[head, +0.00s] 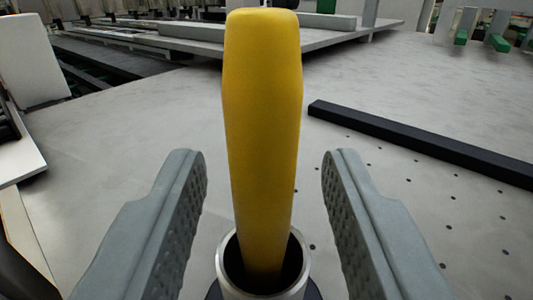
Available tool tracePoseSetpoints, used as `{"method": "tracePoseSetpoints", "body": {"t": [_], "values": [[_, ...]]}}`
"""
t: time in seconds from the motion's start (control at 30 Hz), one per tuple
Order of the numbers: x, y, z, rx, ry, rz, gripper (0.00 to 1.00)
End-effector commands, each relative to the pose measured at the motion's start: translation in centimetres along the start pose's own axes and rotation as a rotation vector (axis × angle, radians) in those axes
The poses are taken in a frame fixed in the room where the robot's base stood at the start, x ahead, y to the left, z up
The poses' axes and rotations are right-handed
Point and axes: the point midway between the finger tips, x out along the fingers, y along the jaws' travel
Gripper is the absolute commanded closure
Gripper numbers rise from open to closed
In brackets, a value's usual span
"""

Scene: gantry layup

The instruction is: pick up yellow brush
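A yellow brush (263,120) stands nearly upright in front of my gripper, in the middle of the head view. Only its smooth yellow handle shows. Its lower end goes down into a round metal holder (227,277) at the bottom of the picture and is hidden there. My gripper (264,175) is open, with one grey textured finger on each side of the handle. Clear gaps show between the handle and both fingers.
A black bar (420,143) lies on the pale perforated surface (390,100) at the right. A raised grey platform (300,42) stands behind the brush. A white panel (32,60) stands at the far left. The surface around the holder looks mostly clear.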

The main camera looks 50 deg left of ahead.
Motion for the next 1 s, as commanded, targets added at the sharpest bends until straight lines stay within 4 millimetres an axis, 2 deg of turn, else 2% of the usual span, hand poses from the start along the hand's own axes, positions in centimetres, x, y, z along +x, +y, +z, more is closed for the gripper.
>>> {"method": "tracePoseSetpoints", "body": {"t": [0.13, 0.4, 0.47, 0.6, 1.0], "values": [[1.01, -0.01, 0.02, 0.000, 0.000, 0.000, 0.61], [1.16, -0.02, 0.02, 0.000, 0.000, 0.000, 0.61], [1.16, -0.02, 0.03, 0.000, 0.000, 0.000, 0.71], [1.15, -0.02, 0.02, 0.000, 0.000, 0.000, 0.98], [1.14, -0.02, -0.48, -0.001, 0.001, 0.000, 1.00]]}}
